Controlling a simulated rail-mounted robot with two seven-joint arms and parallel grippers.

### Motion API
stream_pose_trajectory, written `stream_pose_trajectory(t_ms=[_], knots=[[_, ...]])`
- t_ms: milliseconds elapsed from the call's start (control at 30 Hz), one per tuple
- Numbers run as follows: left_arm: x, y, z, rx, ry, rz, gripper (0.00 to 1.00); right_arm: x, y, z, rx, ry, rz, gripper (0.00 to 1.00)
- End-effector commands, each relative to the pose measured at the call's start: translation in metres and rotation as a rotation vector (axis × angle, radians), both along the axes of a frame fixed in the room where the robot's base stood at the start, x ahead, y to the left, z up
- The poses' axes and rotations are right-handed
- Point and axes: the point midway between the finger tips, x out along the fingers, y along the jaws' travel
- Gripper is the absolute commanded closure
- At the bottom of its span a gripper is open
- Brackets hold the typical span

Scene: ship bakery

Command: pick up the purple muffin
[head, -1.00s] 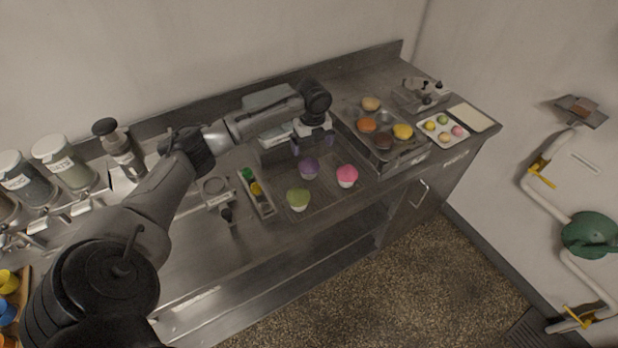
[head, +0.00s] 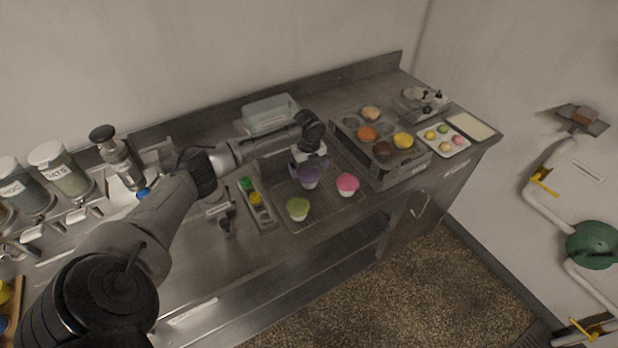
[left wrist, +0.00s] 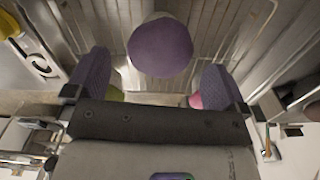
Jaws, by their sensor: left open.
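The purple muffin (head: 309,180) stands on a wire rack (head: 329,208) between a green muffin (head: 298,208) and a pink muffin (head: 347,184). My left gripper (head: 310,166) is at the purple muffin, its far side partly covered by the gripper. In the left wrist view the purple top (left wrist: 160,47) lies ahead, between the lines of the two open purple-padded fingers of the left gripper (left wrist: 160,80). Whether the pads touch it I cannot tell. Bits of green and pink show beside the fingers. My right gripper is not in view.
A muffin tin (head: 408,168) with several muffins stands right of the rack. A small white tray (head: 459,150) of round pastries is beyond it. A narrow condiment holder (head: 264,219) is left of the rack, and a clear bin (head: 270,112) stands behind.

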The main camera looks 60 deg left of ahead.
Motion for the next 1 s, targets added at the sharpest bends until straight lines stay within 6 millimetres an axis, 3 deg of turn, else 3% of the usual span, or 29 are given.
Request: stream_pose_trajectory(t_ms=[300, 600, 1000], knots=[[0.000, 0.001, -0.040, 0.000, 0.002, 0.001, 0.00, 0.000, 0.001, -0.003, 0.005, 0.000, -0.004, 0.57], [0.001, 0.001, -0.046, 0.001, 0.001, -0.001, 0.01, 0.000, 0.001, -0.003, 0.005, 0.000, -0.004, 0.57], [0.001, 0.001, -0.045, 0.001, 0.001, 0.000, 0.39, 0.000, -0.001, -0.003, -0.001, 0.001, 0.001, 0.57]])
